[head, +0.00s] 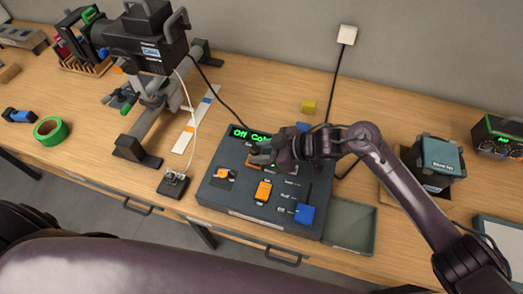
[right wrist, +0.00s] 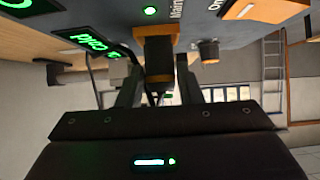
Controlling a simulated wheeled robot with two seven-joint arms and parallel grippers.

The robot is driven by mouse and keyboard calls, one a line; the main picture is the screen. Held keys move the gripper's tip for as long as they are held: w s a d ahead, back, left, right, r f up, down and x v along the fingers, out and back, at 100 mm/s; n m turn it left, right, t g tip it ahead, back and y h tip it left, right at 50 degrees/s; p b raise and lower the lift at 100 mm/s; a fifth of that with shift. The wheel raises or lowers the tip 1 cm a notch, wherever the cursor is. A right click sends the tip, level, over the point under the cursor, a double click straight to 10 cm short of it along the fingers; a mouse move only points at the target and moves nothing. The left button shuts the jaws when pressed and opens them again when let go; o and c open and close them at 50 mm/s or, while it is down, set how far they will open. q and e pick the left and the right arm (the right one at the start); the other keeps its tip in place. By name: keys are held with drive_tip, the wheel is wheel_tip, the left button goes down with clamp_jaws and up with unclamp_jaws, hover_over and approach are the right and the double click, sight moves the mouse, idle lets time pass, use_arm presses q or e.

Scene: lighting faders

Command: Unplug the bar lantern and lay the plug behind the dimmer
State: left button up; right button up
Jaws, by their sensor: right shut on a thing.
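The dimmer (head: 227,205) is a dark grey console on the bench with a green display reading "Off". The bar lantern (head: 146,45) is a black lamp on a stand at the back left; a black cable (head: 222,92) runs from it down to the dimmer. My right gripper (head: 258,157) is over the dimmer's back part. In the right wrist view it is shut on an orange-and-black block, apparently the plug (right wrist: 158,55), at the panel. I cannot tell whether the plug is still seated. My left gripper is not in view.
Orange controls (head: 263,191) and a blue one (head: 304,214) are on the dimmer. A yellow block (head: 308,106) stands behind it. A green tray (head: 352,226) and a dark box (head: 440,160) are to the right. A small black box (head: 173,184) is left of the dimmer.

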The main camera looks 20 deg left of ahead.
sight(261, 151)
drive_tip(key=shift+c, duration=0.7)
drive_tip(key=shift+w+r, duration=0.1)
drive_tip(key=shift+r, duration=0.2)
drive_tip(key=shift+r+p, duration=2.2)
drive_tip(key=shift+p, duration=0.1)
